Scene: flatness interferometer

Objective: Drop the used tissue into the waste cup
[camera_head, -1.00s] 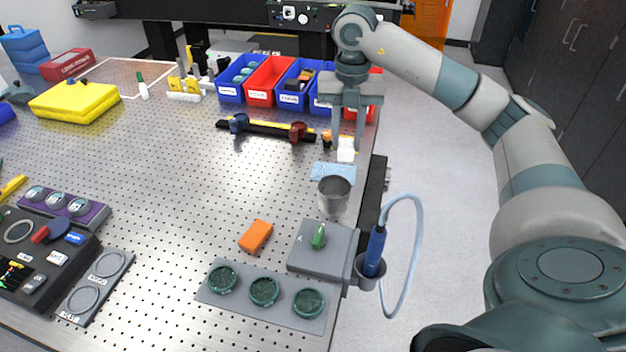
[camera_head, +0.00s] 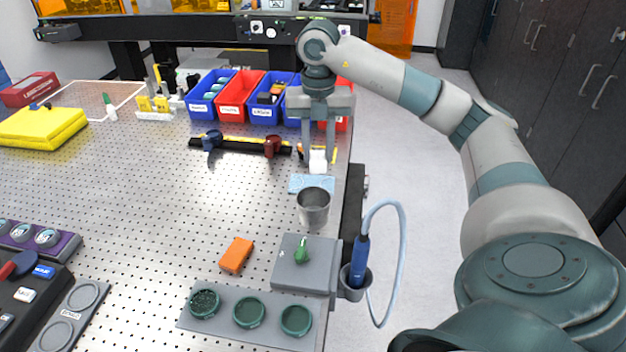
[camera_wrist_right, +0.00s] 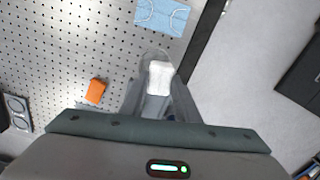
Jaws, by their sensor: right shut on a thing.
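The used tissue (camera_head: 318,161) is a small white piece between the fingertips of my right gripper (camera_head: 318,163). My right gripper is shut on it, pointing down; the tissue also shows in the wrist view (camera_wrist_right: 160,78). The waste cup (camera_head: 313,208) looks like a grey metal cup, standing upright near the table's right edge. In the head view the tissue appears just beyond and above the cup. In the wrist view a rounded grey rim, likely the cup's (camera_wrist_right: 152,55), shows partly behind the tissue and fingers. My left gripper is out of view.
A light blue sheet (camera_head: 298,184) lies behind the cup. A grey box with a green knob (camera_head: 301,255), an orange block (camera_head: 236,256) and a holder with a blue tool (camera_head: 358,262) are nearer. Blue and red bins (camera_head: 240,100) stand behind.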

